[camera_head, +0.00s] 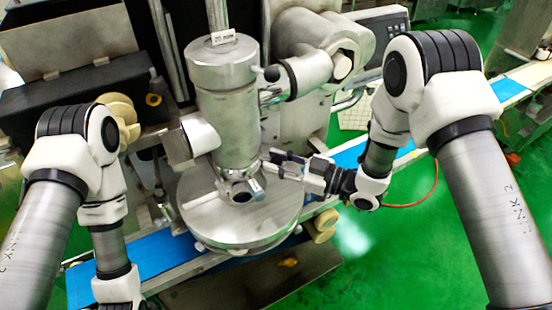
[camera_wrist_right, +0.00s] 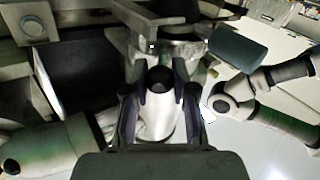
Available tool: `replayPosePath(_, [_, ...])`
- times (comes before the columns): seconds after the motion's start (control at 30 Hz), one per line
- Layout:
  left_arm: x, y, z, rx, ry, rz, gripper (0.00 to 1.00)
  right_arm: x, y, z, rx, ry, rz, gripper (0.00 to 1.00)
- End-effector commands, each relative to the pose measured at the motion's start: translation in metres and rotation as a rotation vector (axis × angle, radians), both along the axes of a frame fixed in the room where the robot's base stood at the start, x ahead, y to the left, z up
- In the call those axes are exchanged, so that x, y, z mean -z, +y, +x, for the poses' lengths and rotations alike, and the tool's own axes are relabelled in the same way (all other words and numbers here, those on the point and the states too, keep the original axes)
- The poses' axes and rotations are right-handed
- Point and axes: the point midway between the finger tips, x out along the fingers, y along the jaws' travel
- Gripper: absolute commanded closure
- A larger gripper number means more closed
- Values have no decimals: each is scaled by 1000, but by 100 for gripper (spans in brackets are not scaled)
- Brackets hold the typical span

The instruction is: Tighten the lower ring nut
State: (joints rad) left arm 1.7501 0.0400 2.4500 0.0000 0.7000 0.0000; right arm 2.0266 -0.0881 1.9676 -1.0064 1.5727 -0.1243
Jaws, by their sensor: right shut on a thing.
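The lower ring nut (camera_head: 238,187) is a metal ring low on the upright steel cylinder, just above the round steel plate. My right gripper (camera_head: 268,166) reaches in from the right, its fingertips at the nut's right side. In the right wrist view, my right gripper's dark fingers (camera_wrist_right: 160,110) stand on both sides of a bright metal piece with a dark round end. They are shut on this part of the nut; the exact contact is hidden. My left arm runs down to the bottom edge in the head view, and its gripper is out of the picture.
The steel cylinder (camera_head: 226,115) rises above the nut, with a thick pipe (camera_head: 300,75) at its right. The round plate (camera_head: 245,222) lies close below. A blue conveyor belt (camera_head: 140,262) passes beneath. Green floor is free at the lower right.

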Motion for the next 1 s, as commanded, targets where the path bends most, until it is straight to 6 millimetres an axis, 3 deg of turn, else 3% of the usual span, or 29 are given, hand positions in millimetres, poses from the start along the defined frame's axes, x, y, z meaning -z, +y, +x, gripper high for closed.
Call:
replayPosePath(0.37, [1, 0, 0, 0, 0, 0, 34, 2, 0, -1, 5, 3, -2, 100])
replayPosePath(0.4, [1, 0, 0, 0, 0, 0, 34, 2, 0, -1, 5, 3, -2, 67])
replayPosePath(0.47, [1, 0, 0, 0, 0, 0, 34, 2, 0, -1, 5, 3, -2, 48])
replayPosePath(0.8, [0, 0, 0, 0, 0, 0, 34, 1, -2, -1, 6, 1, 0, 48])
replayPosePath(1.0, [0, 0, 0, 0, 0, 0, 34, 0, -31, -15, 13, 5, 3, 48])
